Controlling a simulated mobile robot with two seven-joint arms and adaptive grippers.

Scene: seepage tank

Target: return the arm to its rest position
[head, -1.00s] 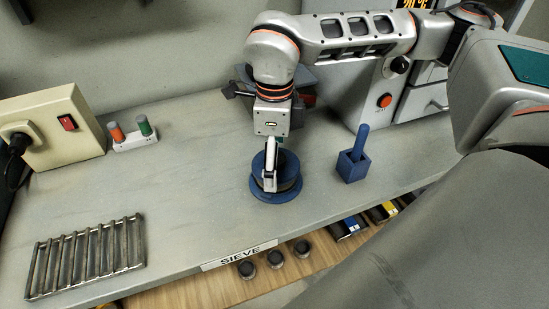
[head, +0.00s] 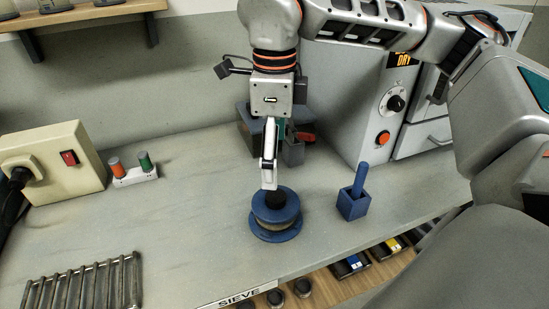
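My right arm comes in from the right and bends down over the counter. Its gripper (head: 268,186) points down at a blue spool-shaped device (head: 276,234) with a dark knob on top. The device stands upright on the counter. The fingers show nearly edge-on, with the tips at or just above the knob, so I cannot tell whether they are open or touch it. My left gripper is not in view.
A blue holder (head: 353,205) with an upright rod stands to the right. Behind are a grey oven-like unit (head: 375,110) and a dark device (head: 250,130). A beige switch box (head: 60,165), a small two-button block (head: 134,177) and a metal rack (head: 85,287) are left. The counter between is clear.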

